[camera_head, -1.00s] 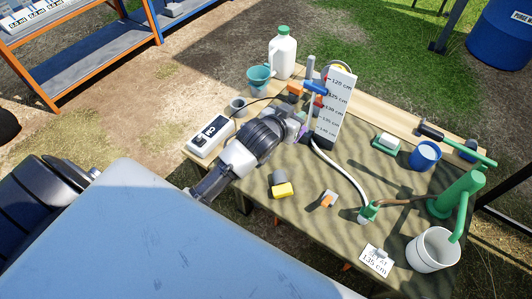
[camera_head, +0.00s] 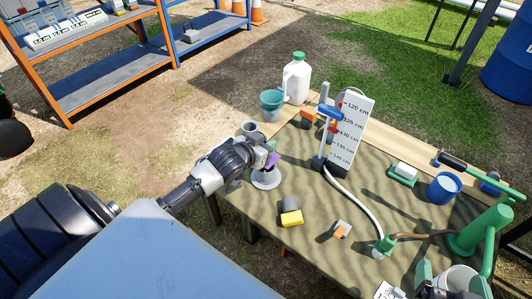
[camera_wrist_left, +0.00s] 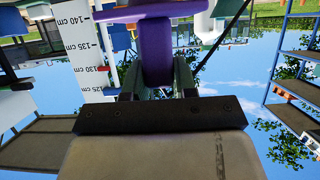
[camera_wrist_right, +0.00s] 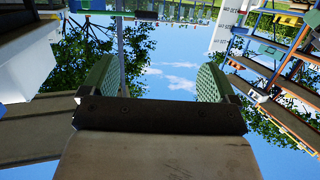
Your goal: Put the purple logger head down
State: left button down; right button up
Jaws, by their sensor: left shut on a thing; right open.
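My left gripper (camera_head: 268,156) is shut on the purple logger head (camera_head: 273,160), near the table's left edge. In the left wrist view, the purple logger head (camera_wrist_left: 156,45) stands between the fingers of the left gripper (camera_wrist_left: 157,68). A pale round stand (camera_head: 266,181) is just below the gripper in the head view; I cannot tell whether the logger head touches it. My right gripper (camera_head: 430,280) is at the lower right by the white bucket (camera_head: 462,278). The right wrist view shows the right gripper (camera_wrist_right: 155,80) open and empty.
The level board (camera_head: 350,130) with cm marks stands behind and right of my left gripper. A yellow-grey block (camera_head: 291,213) and an orange-grey piece (camera_head: 342,230) lie in front. A teal funnel (camera_head: 272,103) and white jug (camera_head: 297,78) stand at the back. The green pump (camera_head: 482,232) is at right.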

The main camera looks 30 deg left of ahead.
pick_arm(q)
notch_tip(320, 180, down, 3)
jog(key=shift+r+b, duration=0.15)
jog(key=shift+b, duration=0.45)
pick_arm(e)
jog(key=shift+w+a+r+t+y, duration=0.15)
jog(key=shift+a+r+t+y, duration=0.1)
jog(key=shift+r+t, duration=0.45)
jog(key=shift+w+a+r+t+y, duration=0.1)
jog(key=shift+r+t+y, duration=0.1)
jog(key=shift+r+t, duration=0.45)
jog(key=shift+w+a+r+t+y, duration=0.15)
jog(key=shift+a+r+t+y, duration=0.1)
jog(key=shift+r+t, duration=0.45)
pick_arm(q)
jog(key=shift+f, duration=0.3)
pick_arm(e)
jog(key=shift+r, duration=0.1)
pick_arm(q)
jog(key=c, duration=0.9)
grip_release()
